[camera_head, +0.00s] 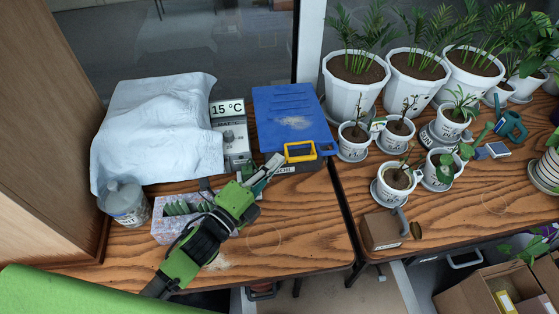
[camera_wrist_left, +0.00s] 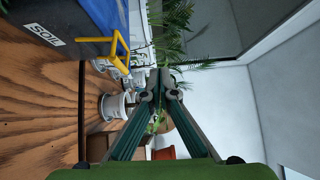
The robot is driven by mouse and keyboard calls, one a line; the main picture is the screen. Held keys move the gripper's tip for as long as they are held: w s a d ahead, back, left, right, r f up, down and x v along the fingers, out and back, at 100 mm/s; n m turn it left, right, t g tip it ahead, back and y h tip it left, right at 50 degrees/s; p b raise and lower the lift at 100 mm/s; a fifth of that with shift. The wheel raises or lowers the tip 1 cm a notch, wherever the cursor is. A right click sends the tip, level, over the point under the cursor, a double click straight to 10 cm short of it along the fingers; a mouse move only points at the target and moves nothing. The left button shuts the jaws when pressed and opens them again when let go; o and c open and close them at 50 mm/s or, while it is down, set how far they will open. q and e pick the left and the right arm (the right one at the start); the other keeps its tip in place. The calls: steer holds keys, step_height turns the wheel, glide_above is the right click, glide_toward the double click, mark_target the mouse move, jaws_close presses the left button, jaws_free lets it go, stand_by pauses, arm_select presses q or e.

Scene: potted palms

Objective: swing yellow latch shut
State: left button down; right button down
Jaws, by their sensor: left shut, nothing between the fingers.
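The yellow latch (camera_head: 300,152) is an open loop at the front edge of a box with a blue lid (camera_head: 290,112). In the left wrist view the latch (camera_wrist_left: 118,48) appears to stand out from the dark box front (camera_wrist_left: 50,52), beside a white label. My left gripper (camera_head: 273,163) is shut and empty, with its fingertips just left of the latch in the head view. In the left wrist view the closed fingertips (camera_wrist_left: 160,82) point past the latch; whether they touch it I cannot tell. My right gripper is not in view.
A thermometer device (camera_head: 232,135) and white cloth (camera_head: 160,130) lie left of the box. Several white pots (camera_head: 352,95) stand right. Bare wood (camera_head: 310,225) lies in front.

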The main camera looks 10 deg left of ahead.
mark_target(299, 158)
arm_select(q)
steer(key=s+d+f+b, duration=0.2)
steer(key=s+f, duration=0.5)
steer(key=w+a+p+x, duration=0.1)
steer(key=a+p+x, duration=0.1)
steer(key=x, duration=1)
steer(key=shift+w+f+n+g+p, duration=0.25)
steer(key=shift+f+n+g+p, duration=0.15)
steer(key=shift+f+p, duration=0.35)
steer(key=shift+r, duration=0.1)
steer(key=shift+w+a+r, duration=0.2)
steer(key=shift+w+r, duration=0.45)
steer(key=shift+r, duration=0.05)
steer(key=shift+p, duration=0.3)
